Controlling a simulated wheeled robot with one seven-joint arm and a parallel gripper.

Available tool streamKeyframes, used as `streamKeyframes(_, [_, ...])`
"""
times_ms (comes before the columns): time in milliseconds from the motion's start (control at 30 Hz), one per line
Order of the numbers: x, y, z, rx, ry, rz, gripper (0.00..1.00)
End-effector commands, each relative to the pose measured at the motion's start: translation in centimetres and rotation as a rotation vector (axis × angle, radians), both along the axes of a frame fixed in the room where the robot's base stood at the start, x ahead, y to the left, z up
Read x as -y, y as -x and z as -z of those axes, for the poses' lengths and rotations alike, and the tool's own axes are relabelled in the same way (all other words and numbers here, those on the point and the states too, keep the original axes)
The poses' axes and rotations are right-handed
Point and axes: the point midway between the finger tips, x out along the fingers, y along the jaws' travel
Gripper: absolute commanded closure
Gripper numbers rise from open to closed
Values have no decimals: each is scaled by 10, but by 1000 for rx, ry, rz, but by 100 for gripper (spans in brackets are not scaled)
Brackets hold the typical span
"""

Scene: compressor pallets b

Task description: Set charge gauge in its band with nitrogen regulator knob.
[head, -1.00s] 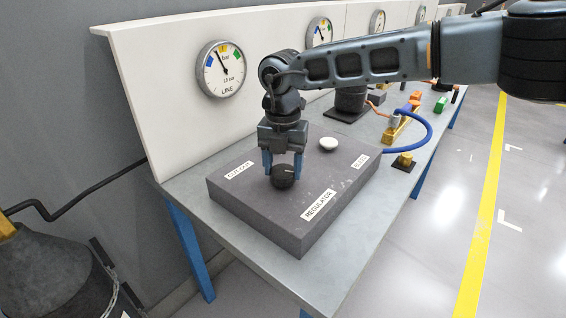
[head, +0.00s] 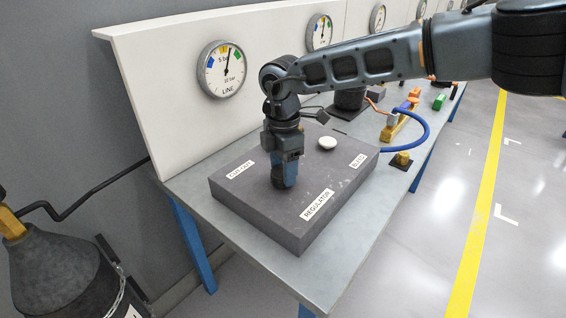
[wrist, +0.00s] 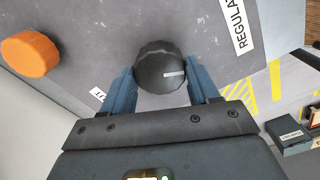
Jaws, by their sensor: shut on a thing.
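The black regulator knob (wrist: 158,72) has a white pointer line, which points right in the wrist view. My gripper (wrist: 161,82) is shut on it, one blue finger on each side. In the head view my gripper (head: 284,184) hides the knob, beside the REGULATOR label (head: 317,205). The nearest gauge (head: 222,70) is marked LINE and has blue, yellow and green marks. Its needle points up and slightly right, near the yellow mark. A second gauge (head: 319,32) stands farther along the panel; its label is too small to read.
The floor to the right is open.

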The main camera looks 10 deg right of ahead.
Motion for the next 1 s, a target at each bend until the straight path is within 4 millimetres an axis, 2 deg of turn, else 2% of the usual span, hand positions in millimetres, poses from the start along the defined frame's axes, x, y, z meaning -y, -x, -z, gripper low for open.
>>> streamKeyframes(300, [0, -1, -2, 3, 0, 100, 70])
streamKeyframes(800, [0, -1, -1, 3, -1, 114, 70])
streamKeyframes(833, [0, -1, -1, 3, -1, 114, 37])
streamKeyframes(1000, [0, -1, -1, 2, 0, 114, 21])
